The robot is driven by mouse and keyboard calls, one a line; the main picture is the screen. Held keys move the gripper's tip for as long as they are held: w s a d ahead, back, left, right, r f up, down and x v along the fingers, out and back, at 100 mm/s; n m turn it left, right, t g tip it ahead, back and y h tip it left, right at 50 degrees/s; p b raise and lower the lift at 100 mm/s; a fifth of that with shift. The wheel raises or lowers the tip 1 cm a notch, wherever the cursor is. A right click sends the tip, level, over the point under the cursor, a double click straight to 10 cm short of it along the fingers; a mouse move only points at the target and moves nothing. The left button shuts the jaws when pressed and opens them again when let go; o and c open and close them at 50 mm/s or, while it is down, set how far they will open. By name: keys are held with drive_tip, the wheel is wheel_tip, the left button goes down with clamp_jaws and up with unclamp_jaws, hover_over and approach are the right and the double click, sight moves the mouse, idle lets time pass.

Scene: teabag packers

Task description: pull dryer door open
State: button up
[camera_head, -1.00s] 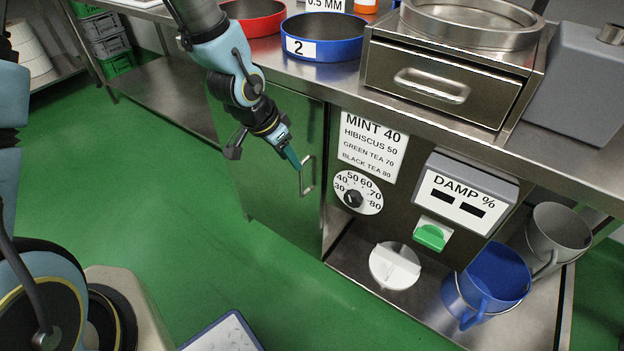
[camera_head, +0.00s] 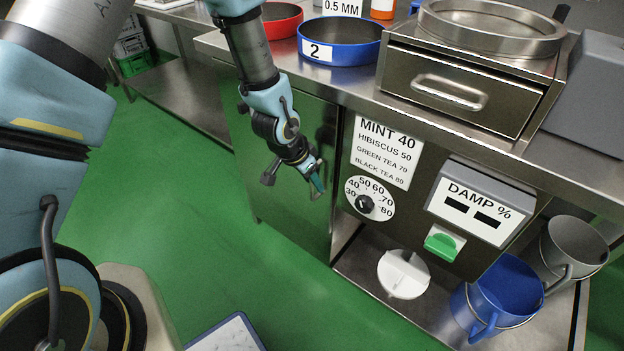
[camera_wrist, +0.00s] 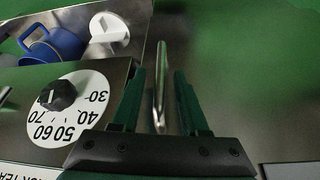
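The dryer door (camera_head: 270,205) is a shiny metal panel under the counter, left of the dial panel in the head view. It looks shut. Its upright bar handle (camera_wrist: 160,85) shows in the wrist view, between my two fingers. My gripper (camera_head: 317,185) is in front of the door's right part. In the wrist view my gripper (camera_wrist: 160,105) is open, with one dark green finger on each side of the bar and a visible gap to each. In the head view my gripper mostly hides the handle.
Right of the door are a temperature dial (camera_head: 370,198), a label sheet (camera_head: 385,153) and a damp display (camera_head: 481,205). The counter edge (camera_head: 290,82) overhangs the door.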

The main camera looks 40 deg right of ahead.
clamp_jaws()
idle(1.2)
